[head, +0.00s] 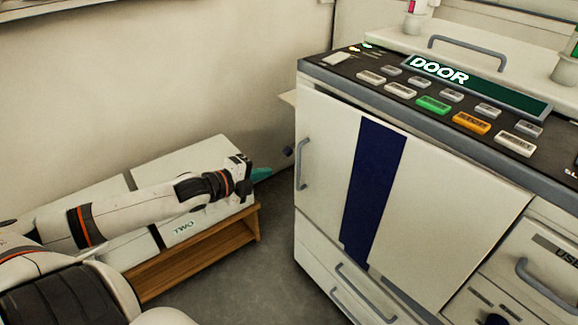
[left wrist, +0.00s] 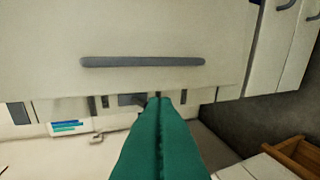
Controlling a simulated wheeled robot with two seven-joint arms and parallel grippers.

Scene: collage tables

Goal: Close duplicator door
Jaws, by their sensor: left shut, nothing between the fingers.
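The duplicator (head: 318,259) is a large pale machine at the right of the head view, with "DOOR" on its green display (head: 478,84). Its white front door (head: 430,215) has a dark blue stripe and a grey handle (head: 302,163) at the left edge. A thin dark gap shows along its top; I cannot tell whether it is fully shut. My left gripper (head: 264,173) has teal fingers, shut and empty, left of the handle and apart from it in the head view. The left wrist view shows the fingers (left wrist: 159,100) below the handle (left wrist: 142,62). My right gripper is out of view.
White boxes (head: 190,228), one marked "TWO", lie on a low wooden stand (head: 195,258) at the left, under my left arm. Drawers with grey handles (head: 360,295) sit below the door. Grey floor (head: 275,250) is free between stand and machine.

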